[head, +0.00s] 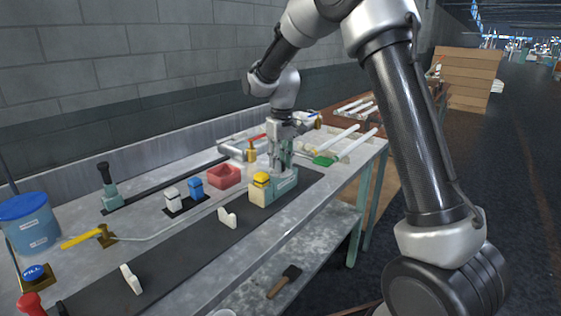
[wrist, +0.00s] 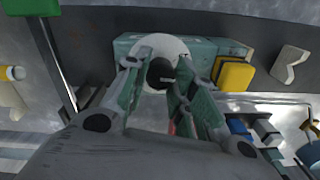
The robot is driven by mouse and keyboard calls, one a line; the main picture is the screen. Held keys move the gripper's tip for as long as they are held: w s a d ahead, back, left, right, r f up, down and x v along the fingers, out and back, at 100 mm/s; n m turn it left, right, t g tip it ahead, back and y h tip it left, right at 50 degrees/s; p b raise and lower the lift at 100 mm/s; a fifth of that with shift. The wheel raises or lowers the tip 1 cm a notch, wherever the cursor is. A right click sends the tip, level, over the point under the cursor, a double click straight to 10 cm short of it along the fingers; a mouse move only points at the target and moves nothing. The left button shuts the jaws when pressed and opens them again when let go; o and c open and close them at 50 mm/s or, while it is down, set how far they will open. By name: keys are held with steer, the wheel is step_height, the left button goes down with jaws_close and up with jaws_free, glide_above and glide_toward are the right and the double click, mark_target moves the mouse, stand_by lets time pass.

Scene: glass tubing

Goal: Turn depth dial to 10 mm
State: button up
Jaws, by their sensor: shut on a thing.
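The depth dial (wrist: 160,72) is a dark round knob with a small pale mark, set in a white ring (wrist: 174,46) on a teal unit (wrist: 122,45). My gripper (wrist: 155,84) is shut on the dial, with one green-padded finger on each side of it. In the head view my gripper (head: 279,168) points down onto the teal unit (head: 287,184), and it hides the dial there. I cannot read any scale numbers around the dial.
A red bin (head: 224,175), white and blue blocks (head: 195,186) and a blue-lidded tub (head: 28,222) stand to the left. Glass tubes lie on a rack (head: 345,137) behind.

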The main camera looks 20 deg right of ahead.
steer(key=m, duration=0.4)
steer(key=shift+m, duration=0.3)
stand_by(0.3)
steer(key=o, duration=1.1)
steer(key=shift+c, duration=0.2)
step_height(320, 180, up, 12)
steer(key=shift+d, duration=0.2)
